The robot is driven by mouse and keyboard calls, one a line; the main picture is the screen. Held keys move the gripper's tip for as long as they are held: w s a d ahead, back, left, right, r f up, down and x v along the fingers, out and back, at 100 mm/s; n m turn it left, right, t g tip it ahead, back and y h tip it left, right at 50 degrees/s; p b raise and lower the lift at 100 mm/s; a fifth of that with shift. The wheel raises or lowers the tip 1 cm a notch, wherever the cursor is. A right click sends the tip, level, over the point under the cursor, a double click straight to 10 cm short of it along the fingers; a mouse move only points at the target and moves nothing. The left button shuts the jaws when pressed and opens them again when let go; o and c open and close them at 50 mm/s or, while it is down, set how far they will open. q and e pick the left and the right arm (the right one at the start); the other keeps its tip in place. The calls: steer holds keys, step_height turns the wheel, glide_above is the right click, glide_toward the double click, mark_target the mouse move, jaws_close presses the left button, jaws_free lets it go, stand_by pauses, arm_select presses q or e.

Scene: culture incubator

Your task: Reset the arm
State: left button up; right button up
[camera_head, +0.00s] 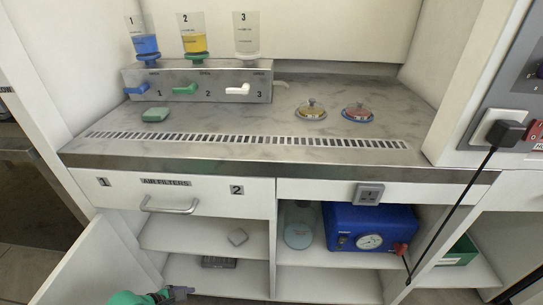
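A teal and grey part that looks like the end of my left arm, with its gripper (182,292), shows at the bottom edge, left of centre. It is in front of the open lower cabinet, apart from the things on the shelves. It is small and partly cut off, so I cannot tell whether the fingers are open or shut. I see nothing held in it. My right gripper is not in view.
The worktop (230,120) bears a three-valve manifold (190,76), a green piece (156,112) and two lidded dishes (311,110) (357,112). A drawer (215,203) is shut below. A blue pump box (358,222) sits on the shelf; a black cable hangs at right.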

arm_select(q)
steer(key=s+f+m+g+y, duration=0.1)
steer(key=s+f+m, duration=0.2)
steer(key=m, duration=0.5)
steer(key=s+d+f+m+g+y, duration=0.1)
steer(key=s+f+m+y, duration=0.15)
steer(key=m, duration=0.55)
steer(key=s+f+m+g, duration=0.1)
steer(key=s+f+m, duration=0.25)
steer(key=m, duration=0.45)
steer(key=s+a+r+p, duration=0.2)
steer(key=s+p, duration=0.6)
steer(key=p, duration=0.4)
steer(key=s+a+r+m+p, duration=0.1)
steer(key=s+r+p, duration=0.3)
steer(key=s+p, duration=0.4)
steer(key=a+y+p, duration=0.1)
steer(key=p, duration=0.2)
steer(key=shift+a+r+p, duration=0.2)
steer(key=shift+p, duration=0.2)
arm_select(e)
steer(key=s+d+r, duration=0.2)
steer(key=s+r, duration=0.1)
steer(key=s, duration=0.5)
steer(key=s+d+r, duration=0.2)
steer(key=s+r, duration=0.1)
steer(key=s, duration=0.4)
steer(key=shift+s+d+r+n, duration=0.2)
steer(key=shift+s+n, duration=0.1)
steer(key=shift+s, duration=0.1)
